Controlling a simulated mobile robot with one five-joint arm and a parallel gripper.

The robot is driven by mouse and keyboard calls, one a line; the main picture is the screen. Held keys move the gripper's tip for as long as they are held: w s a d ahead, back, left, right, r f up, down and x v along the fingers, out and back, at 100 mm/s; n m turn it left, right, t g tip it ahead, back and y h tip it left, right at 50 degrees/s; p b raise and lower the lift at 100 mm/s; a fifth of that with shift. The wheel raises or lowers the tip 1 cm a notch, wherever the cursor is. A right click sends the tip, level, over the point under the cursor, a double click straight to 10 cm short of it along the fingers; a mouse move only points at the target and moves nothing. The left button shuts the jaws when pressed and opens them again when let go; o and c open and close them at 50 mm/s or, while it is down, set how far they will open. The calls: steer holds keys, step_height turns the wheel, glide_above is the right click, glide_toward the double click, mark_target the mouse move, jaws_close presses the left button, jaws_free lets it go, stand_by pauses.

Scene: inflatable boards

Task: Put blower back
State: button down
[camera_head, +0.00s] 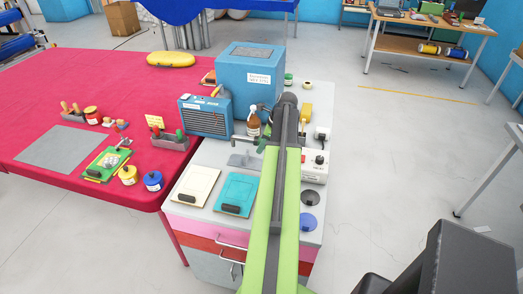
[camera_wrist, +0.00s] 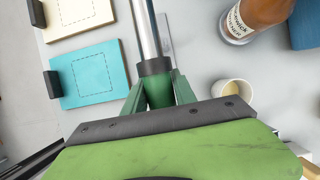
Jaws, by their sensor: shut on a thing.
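My gripper (camera_wrist: 158,88) is shut on a tool that I take to be the blower. It has a silver tube (camera_wrist: 145,28), a dark collar (camera_wrist: 155,67) and a green body (camera_wrist: 158,90) between green jaws. The tube points away from the wrist, over the white worktop. In the head view my gripper (camera_head: 264,142) is small and dark green at the far end of my arm, and the arm partly hides it. A grey bracket (camera_head: 243,160) lies on the worktop just left of it. I cannot tell whether the tool touches anything.
A brown bottle (camera_head: 253,124), a blue vented box (camera_head: 205,117) and a tall blue box (camera_head: 250,82) stand behind. A white cup (camera_wrist: 232,92) is close on the right. A cream board (camera_head: 195,186) and a teal board (camera_head: 236,193) lie in front. A white control box (camera_head: 314,167) stands right.

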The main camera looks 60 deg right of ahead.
steer(key=shift+a+f+b, duration=0.1)
steer(key=shift+f+b, duration=3.2)
steer(key=shift+b, duration=0.1)
steer(key=shift+f+b, duration=0.55)
steer(key=c, duration=0.9)
jaws_free()
steer(key=shift+s, duration=0.1)
steer(key=o, duration=0.5)
steer(key=shift+c, duration=0.2)
steer(key=shift+r, duration=0.1)
steer(key=shift+r+p, duration=2.9)
steer(key=shift+p, duration=0.1)
